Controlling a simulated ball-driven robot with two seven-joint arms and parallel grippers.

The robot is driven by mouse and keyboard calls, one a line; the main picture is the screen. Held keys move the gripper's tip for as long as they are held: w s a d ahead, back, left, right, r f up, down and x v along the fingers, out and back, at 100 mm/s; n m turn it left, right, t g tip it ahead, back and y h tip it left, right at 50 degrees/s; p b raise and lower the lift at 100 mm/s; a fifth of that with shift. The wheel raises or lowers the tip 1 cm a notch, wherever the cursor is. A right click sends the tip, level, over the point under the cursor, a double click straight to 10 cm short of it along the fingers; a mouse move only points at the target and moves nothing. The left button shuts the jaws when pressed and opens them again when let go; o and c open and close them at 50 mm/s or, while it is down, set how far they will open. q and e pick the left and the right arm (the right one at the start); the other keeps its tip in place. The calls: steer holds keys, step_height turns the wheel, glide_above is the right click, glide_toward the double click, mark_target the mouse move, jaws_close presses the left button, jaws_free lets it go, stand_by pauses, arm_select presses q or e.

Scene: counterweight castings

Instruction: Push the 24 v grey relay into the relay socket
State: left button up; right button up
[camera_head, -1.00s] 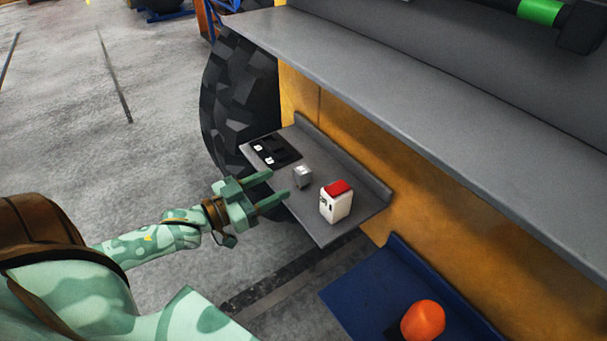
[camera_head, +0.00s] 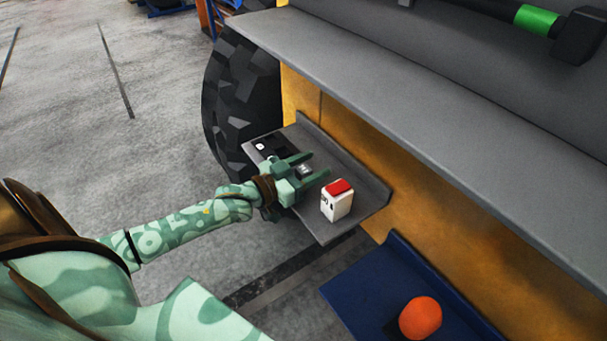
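The grey relay (camera_head: 304,169) is a small grey cube on the grey shelf (camera_head: 345,168). My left gripper (camera_head: 309,166) is open, with its two fingers on either side of the relay; I cannot tell whether they touch it. The relay socket seems to be in the black panel (camera_head: 265,147) at the shelf's far left end, which has small white parts; my gripper hides part of this panel. My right gripper is not in view.
A white box with a red top (camera_head: 337,200) stands on the shelf close to my gripper. A raised lip runs along the shelf's back. A blue tray (camera_head: 372,285) with an orange ball (camera_head: 420,318) is at lower right. A large grey ledge (camera_head: 400,110) overhangs behind.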

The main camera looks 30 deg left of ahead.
arm_select(q)
steer(key=c, duration=1)
steer(key=shift+o, duration=0.2)
steer(key=shift+r, duration=0.1)
